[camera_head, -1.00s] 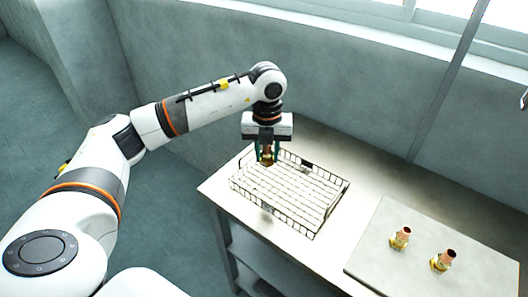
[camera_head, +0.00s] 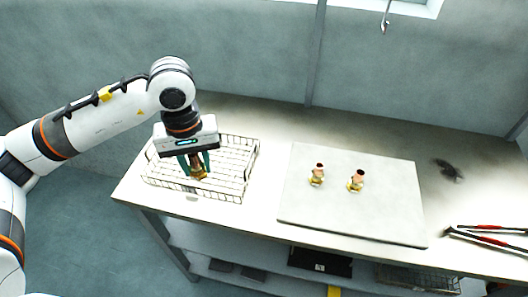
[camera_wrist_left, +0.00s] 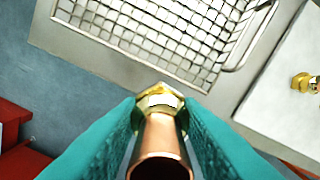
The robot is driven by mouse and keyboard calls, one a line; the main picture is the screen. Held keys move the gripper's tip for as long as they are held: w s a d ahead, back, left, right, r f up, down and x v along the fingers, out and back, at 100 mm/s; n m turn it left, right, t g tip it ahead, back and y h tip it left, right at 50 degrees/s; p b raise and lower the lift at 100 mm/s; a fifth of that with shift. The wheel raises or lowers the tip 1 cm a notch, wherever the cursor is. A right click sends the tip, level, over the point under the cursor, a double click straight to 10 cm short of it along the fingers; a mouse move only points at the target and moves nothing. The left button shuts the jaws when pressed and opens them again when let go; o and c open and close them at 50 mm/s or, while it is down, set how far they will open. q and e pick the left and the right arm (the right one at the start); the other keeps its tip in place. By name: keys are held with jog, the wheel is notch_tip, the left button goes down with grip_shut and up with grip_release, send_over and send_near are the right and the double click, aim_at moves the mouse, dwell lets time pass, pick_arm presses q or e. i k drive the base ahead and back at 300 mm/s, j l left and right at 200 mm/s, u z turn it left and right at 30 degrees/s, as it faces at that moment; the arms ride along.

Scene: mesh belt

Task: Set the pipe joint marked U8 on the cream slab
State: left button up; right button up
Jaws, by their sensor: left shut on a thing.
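My left gripper (camera_head: 196,165) is shut on a pipe joint (camera_head: 200,176) with a brass nut and a copper tube. In the head view it hangs over the front part of the wire basket. The held joint (camera_wrist_left: 160,135) fills the lower middle of the left wrist view, between the teal fingers. I cannot read a U8 mark on any joint. The cream slab (camera_head: 350,222) lies to the right of the basket. Two similar joints, a left one (camera_head: 317,175) and a right one (camera_head: 356,181), stand upright on its back half. My right gripper is not in view.
The wire mesh basket (camera_head: 247,178) sits at the table's left end. Red-handled pliers (camera_head: 490,238) and a dark patch (camera_head: 449,170) lie right of the slab. The slab's front half is clear. A shelf (camera_head: 250,272) runs below the tabletop.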

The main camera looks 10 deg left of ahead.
aim_at(392, 194)
jog(key=l+z, duration=0.15)
jog(key=z, duration=0.95)
jog(key=l, duration=0.5)
jog(key=i+l+z, duration=0.1)
jog(key=l, duration=0.45)
